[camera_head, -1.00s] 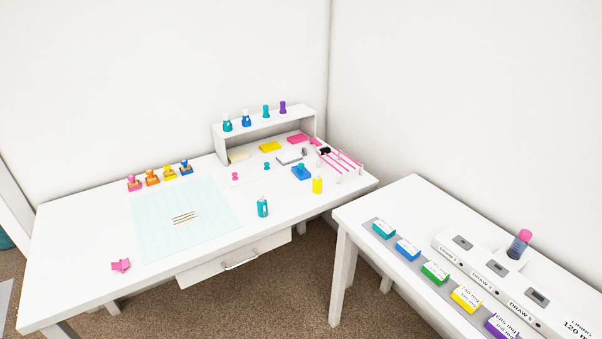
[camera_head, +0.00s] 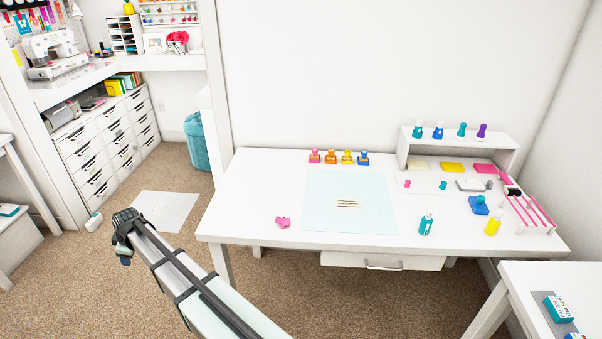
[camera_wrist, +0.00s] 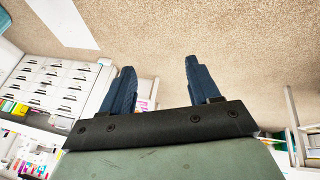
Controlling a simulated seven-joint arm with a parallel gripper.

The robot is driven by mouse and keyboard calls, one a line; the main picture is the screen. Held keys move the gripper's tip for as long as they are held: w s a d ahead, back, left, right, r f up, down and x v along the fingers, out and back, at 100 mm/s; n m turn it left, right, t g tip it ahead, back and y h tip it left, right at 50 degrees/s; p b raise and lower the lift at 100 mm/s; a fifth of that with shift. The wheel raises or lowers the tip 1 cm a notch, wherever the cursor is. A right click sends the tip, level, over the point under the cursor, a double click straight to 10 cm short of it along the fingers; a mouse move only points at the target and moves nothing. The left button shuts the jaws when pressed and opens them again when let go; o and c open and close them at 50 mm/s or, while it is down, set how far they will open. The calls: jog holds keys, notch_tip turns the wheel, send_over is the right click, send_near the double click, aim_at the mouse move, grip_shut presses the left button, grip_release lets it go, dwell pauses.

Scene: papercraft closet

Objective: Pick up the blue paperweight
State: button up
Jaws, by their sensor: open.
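Two blue pieces show on the white desk (camera_head: 270,180) in the head view; I cannot tell for sure which is the paperweight. One is a blue block with a teal knob (camera_head: 479,206), at the right by the pink rack. The other is a small blue-topped piece (camera_head: 363,158), at the right end of a row with pink, orange and yellow ones. My gripper (camera_head: 125,222) is over the carpet, left of the desk and far from both. In the wrist view its two dark blue fingers (camera_wrist: 160,64) are apart, with nothing between them.
A pale cutting mat (camera_head: 320,215), a teal bottle (camera_head: 426,224), a yellow bottle (camera_head: 493,225) and a small shelf (camera_head: 440,140) stand or lie on the desk. A second table (camera_head: 520,290) is at lower right. Open carpet (camera_head: 110,290) lies left of the desk.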

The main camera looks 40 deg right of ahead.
jog(key=w+d+r+t, duration=0.1)
jog(key=w+d+r, duration=0.1)
jog(key=w+r, duration=0.5)
jog(key=d+r+m, duration=0.2)
jog(key=d+r, duration=0.2)
jog(key=d, duration=0.7)
jog(key=s+d+r+m+h, duration=0.15)
jog(key=s+d+m, duration=0.25)
jog(key=d, duration=1.3)
jog(key=s+d+r+m+g+h, duration=0.15)
jog(key=s+d+m, duration=0.25)
jog(key=d, duration=1.2)
jog(key=s+d+r+m+t+h, duration=0.1)
jog(key=s+d+m+h, duration=0.2)
jog(key=d, duration=1.4)
notch_tip(320, 180, up, 5)
jog(key=m+g, duration=0.6)
jog(key=m, duration=1.1)
send_over(482, 197)
jog(key=a, duration=0.5)
jog(key=shift+h, duration=0.3)
jog(key=x, duration=1.3)
jog(key=shift+w+a+f, duration=0.25)
jog(key=shift+w+f, duration=0.05)
jog(key=shift+w, duration=0.15)
grip_shut()
